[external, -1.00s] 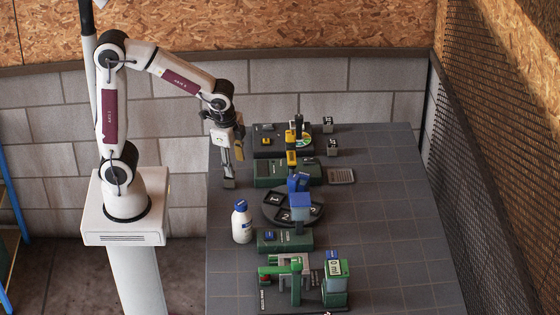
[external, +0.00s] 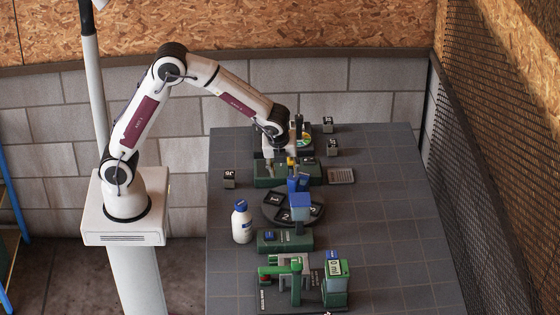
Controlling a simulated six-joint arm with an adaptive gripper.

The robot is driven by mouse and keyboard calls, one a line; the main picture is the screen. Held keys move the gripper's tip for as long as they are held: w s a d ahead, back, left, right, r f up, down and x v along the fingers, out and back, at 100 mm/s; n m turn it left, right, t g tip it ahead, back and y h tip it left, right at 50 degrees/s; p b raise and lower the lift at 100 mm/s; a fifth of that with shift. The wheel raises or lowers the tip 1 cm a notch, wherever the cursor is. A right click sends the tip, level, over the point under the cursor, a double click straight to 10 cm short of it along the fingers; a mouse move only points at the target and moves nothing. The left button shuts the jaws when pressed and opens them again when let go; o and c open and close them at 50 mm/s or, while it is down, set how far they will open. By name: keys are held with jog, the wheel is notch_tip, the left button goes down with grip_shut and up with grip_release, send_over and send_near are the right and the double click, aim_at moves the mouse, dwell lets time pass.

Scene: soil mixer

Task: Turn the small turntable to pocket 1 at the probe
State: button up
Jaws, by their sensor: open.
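A dark round turntable (external: 271,218) lies mid-table, with several square pockets carrying pale number marks. A blue-topped device (external: 300,200) on a post stands over its right part and hides some of it; I cannot tell which pocket is under it. A smaller disc with green and yellow colouring (external: 306,138) sits on the back unit, partly hidden by my arm. My gripper (external: 277,160) is open and points down over the green unit (external: 264,181) behind the dark turntable. Its fingertips are small and partly lost against that unit; I see nothing held.
A marked dark cube (external: 229,179) stands near the left table edge. Two more cubes (external: 327,125) (external: 332,147) stand at the back. A white bottle (external: 242,222) is left of the turntable. A green-and-grey station (external: 297,282) is in front. The table's right side is clear.

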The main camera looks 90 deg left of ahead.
aim_at(293, 177)
jog(key=shift+w+a+r+m+t, duration=0.1)
jog(key=shift+w+r+m, duration=0.15)
jog(key=shift+m, duration=0.45)
jog(key=shift+w+a+r+m+t, duration=0.1)
jog(key=shift+w+r+m, duration=0.2)
jog(key=shift+m, duration=0.4)
jog(key=shift+w+a+r+m+t, duration=0.1)
jog(key=shift+w+m, duration=0.25)
jog(key=shift+m, duration=0.35)
jog(key=shift+x, duration=3.85)
grip_shut()
